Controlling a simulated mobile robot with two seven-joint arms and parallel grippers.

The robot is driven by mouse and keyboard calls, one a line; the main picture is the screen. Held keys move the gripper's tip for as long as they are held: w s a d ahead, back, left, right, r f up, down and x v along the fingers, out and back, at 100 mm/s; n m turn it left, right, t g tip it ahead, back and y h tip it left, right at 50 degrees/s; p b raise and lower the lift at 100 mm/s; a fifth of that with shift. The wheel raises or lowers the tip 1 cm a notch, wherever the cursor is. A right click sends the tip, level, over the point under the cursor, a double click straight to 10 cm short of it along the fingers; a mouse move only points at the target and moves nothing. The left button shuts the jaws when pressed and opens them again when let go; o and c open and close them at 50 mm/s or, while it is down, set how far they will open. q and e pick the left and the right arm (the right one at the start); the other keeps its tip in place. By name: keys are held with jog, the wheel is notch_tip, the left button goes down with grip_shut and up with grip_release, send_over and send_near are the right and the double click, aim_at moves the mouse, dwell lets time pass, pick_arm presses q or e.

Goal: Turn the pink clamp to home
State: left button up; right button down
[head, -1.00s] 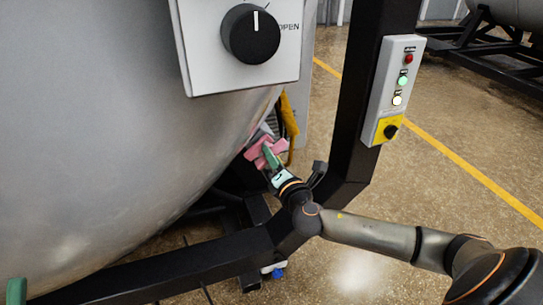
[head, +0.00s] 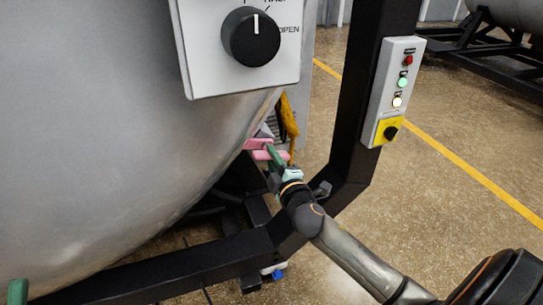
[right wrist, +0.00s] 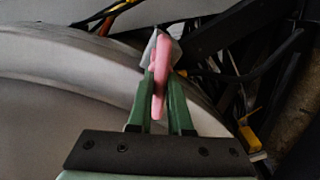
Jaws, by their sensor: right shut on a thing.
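The pink clamp (head: 259,147) sits at the lower right edge of the big grey furnace vessel (head: 100,150). Its pink arm lies roughly level in the head view, and part of it is hidden behind the vessel. My right gripper (head: 275,158) is at the clamp with its green fingers. In the right wrist view the pink clamp (right wrist: 161,75) stands between the two green fingers of the right gripper (right wrist: 162,105), which is shut on it. A grey piece shows behind the pink part. At the lower left of the head view is a green tip (head: 17,291), likely my left gripper; its jaws cannot be made out.
A panel with a black knob (head: 251,37) hangs above the clamp. A black frame post (head: 355,90) with a button box (head: 394,90) stands right of my gripper. A yellow part (head: 289,115) is just behind the clamp. Open floor lies to the right.

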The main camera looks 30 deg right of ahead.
pick_arm(q)
jog(key=shift+a+r+p, duration=0.1)
jog(key=shift+r+p, duration=0.55)
jog(key=shift+r, duration=0.05)
pick_arm(e)
jog(key=m, duration=0.4)
jog(key=shift+d+m, duration=0.1)
jog(key=shift+m, duration=0.3)
jog(key=c, duration=0.8)
grip_release()
jog(key=shift+c, duration=0.2)
pick_arm(q)
jog(key=shift+r+m+p, duration=0.3)
jog(key=shift+r+p, duration=0.65)
pick_arm(e)
jog(key=v, duration=1.2)
jog(key=shift+s, duration=0.3)
